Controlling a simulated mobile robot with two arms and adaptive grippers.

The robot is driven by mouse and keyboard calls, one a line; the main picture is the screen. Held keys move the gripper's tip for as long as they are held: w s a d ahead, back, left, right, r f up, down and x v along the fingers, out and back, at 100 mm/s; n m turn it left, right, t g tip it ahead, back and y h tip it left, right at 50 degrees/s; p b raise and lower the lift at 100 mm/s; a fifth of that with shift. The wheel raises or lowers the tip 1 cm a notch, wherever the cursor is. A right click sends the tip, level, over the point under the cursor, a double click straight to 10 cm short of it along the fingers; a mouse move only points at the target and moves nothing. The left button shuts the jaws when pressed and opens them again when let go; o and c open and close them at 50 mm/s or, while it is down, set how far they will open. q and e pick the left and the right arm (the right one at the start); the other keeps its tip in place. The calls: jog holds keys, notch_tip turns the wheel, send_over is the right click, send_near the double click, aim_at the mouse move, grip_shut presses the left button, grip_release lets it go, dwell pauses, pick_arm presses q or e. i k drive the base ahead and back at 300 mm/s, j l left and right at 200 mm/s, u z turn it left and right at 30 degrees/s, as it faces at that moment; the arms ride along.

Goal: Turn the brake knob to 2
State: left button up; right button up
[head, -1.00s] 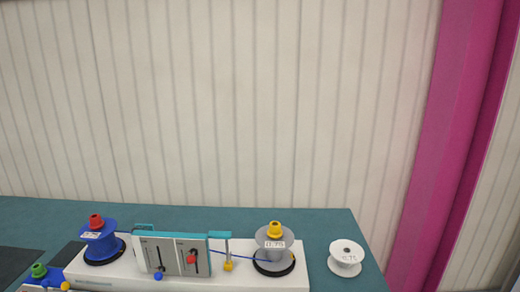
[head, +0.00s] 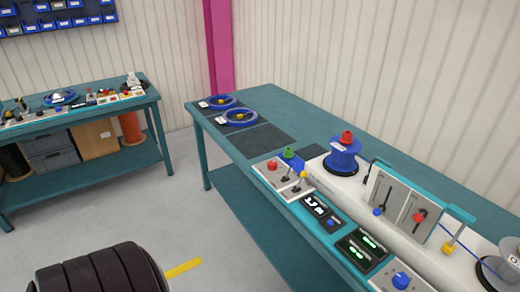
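A blue knob (head: 400,281) with a white pointer mark sits on a light panel (head: 418,287) at the bottom right of the head view, on the bench's front edge. It may be the brake knob; its label and scale are too small to read. Red (head: 419,217) and blue (head: 377,211) lever knobs stand on an upright grey slotted panel (head: 395,206). Neither of my grippers is in view.
A blue reel (head: 342,157) with a red cap stands behind the controls; a grey reel (head: 500,262) is cut off at right. Blue rings (head: 241,123) lie on the teal bench's far end. Another bench (head: 72,130) stands at left. A dark ribbed drum-like thing (head: 95,272) fills the bottom left.

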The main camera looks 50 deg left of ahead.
aim_at(272, 165)
jog(key=u, duration=1.3)
